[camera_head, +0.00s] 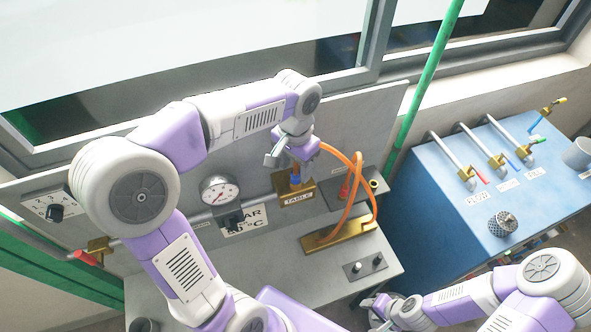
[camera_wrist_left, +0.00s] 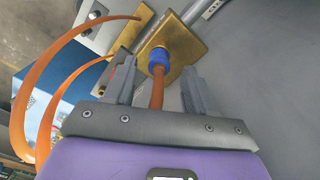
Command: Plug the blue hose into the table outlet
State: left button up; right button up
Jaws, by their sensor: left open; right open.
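The hose is orange with a blue collar at its end; its orange length (camera_head: 374,205) loops out to the right. The blue collar (camera_wrist_left: 158,56) stands at the brass block labelled TABLE (camera_head: 298,198), which also shows in the left wrist view (camera_wrist_left: 188,45). The collar appears seated on the block's opening; how deep is hidden. My left gripper (camera_head: 282,158) is just above it and open, its fingers (camera_wrist_left: 159,72) on either side of the hose, apart from it. My right gripper (camera_head: 379,309) is open at the lower right, far from the hose.
A round gauge (camera_head: 220,192) and a dial box (camera_head: 54,206) are on the back panel. A blue bench (camera_head: 432,200) with several taps and a green pole (camera_head: 428,80) stand right.

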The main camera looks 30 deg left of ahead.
aim_at(295, 168)
pick_arm(q)
jog(key=shift+r, duration=2.4)
